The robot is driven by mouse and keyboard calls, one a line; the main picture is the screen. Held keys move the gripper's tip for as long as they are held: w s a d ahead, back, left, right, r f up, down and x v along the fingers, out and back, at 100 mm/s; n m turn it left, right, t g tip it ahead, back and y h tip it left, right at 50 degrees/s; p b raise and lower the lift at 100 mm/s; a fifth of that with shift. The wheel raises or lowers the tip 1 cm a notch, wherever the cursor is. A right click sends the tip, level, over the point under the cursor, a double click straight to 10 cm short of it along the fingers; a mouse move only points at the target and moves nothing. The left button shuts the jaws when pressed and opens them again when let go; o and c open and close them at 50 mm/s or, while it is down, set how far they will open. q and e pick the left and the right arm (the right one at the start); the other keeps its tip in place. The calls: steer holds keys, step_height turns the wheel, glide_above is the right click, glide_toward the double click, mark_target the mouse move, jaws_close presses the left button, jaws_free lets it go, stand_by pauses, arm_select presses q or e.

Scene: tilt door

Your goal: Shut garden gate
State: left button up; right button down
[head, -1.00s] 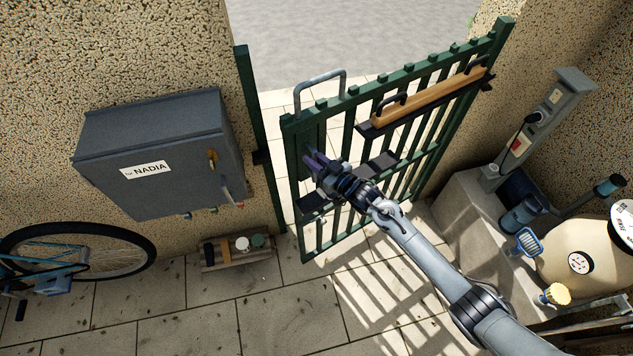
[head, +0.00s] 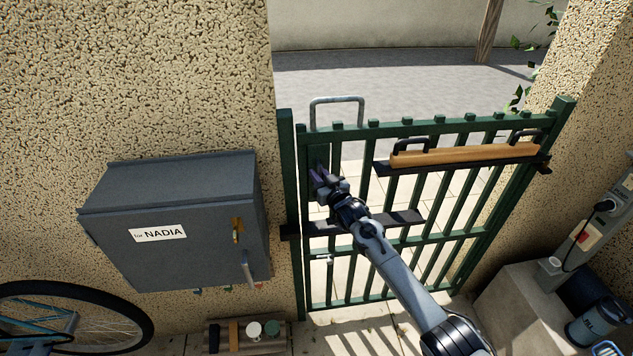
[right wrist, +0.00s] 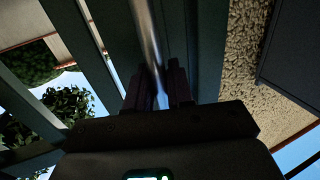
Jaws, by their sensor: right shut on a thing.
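The green garden gate (head: 440,236) stands nearly in line with its green left post (head: 293,215), with only a narrow gap between them in the head view. I cannot tell whether it touches or is latched. A grey metal hoop (head: 337,99) rises at the gate's top left. My right gripper (head: 321,181) is at the gate's upper left edge. In the right wrist view, the fingers of my right gripper (right wrist: 158,92) are on either side of a shiny metal bar (right wrist: 150,45), shut on it. The bar is hidden in the head view. My left gripper is not in view.
A grey wall box (head: 180,225) labelled NADIA is left of the post. A bicycle wheel (head: 90,300) and a tray of small items (head: 245,337) are below it. A wooden level-like bar (head: 465,155) lies on a gate shelf. A concrete block (head: 520,300) stands at right.

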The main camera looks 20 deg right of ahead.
steer(key=shift+s+d+r, duration=0.1)
steer(key=shift+s+d, duration=0.05)
steer(key=shift+d, duration=0.05)
steer(key=c, duration=1.2)
jaws_free()
steer(key=shift+s+f, duration=0.25)
steer(key=shift+s, duration=0.4)
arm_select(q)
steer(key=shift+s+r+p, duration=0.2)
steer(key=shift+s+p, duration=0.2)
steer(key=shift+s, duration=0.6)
arm_select(e)
steer(key=s, duration=1)
steer(key=shift+s+d+r, duration=0.2)
steer(key=shift+s, duration=0.05)
